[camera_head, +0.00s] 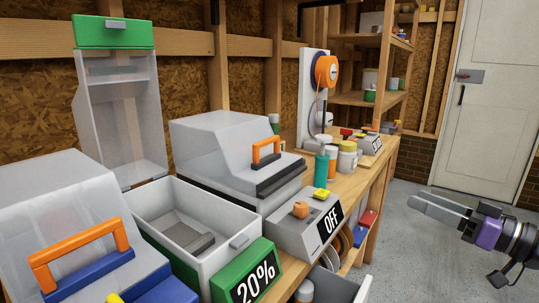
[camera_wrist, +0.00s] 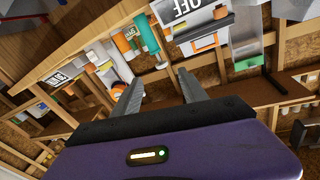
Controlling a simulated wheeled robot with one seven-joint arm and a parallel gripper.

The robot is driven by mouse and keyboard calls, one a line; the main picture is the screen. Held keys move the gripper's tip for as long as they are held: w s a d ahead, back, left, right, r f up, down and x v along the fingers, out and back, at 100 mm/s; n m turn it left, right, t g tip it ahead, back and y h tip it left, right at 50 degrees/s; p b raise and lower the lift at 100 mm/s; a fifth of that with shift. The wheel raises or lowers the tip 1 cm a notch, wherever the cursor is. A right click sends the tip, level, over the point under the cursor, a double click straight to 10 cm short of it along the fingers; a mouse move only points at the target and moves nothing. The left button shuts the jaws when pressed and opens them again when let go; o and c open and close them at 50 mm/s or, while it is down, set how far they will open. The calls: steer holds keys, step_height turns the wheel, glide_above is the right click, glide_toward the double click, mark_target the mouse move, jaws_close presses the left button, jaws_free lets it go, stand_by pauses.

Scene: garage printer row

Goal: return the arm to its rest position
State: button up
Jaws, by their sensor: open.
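My gripper (camera_head: 440,208) shows at the right edge of the head view, held in the air over the open floor, with its fingers pointing left toward the workbench. It is apart from the bench and everything on it. In the wrist view my gripper (camera_wrist: 158,95) has its two grey fingers spread, with nothing between them. The purple wrist body fills the lower part of that view, and the scene behind it is strongly tilted.
A wooden workbench (camera_head: 374,185) runs along the left, bearing grey-lidded printers, an open grey bin (camera_head: 150,215), a box marked OFF (camera_head: 298,232) and a green 20% sign (camera_head: 246,280). An open drawer (camera_head: 335,288) juts out. Clear floor (camera_head: 405,255) lies beside the bench; a door (camera_head: 492,120) stands behind.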

steer(key=s+d+f+m+t+h, duration=0.2)
steer(key=f+m+h, duration=0.3)
steer(key=f+h, duration=0.15)
steer(key=s+d+f+m+t+h, duration=0.1)
steer(key=d+f+m+t+h, duration=0.15)
steer(key=f+m+h, duration=0.4)
steer(key=s+a+f+h, duration=0.3)
steer(key=s+f, duration=0.6)
steer(key=s, duration=0.5)
steer(key=s+a+f+n+g+y, duration=0.15)
steer(key=s+a, duration=0.35)
steer(key=s, duration=0.5)
steer(key=s+a+n+g+y, duration=0.15)
steer(key=s+a, duration=0.25)
steer(key=s, duration=0.6)
steer(key=s+a+f+n+g+y, duration=0.1)
steer(key=s+a+n, duration=0.3)
steer(key=s, duration=0.6)
step_height(320, 180, up, 19)
steer(key=m+p, duration=0.1)
steer(key=p, duration=1.7)
steer(key=shift+a+f, duration=0.15)
steer(key=shift+a, duration=0.3)
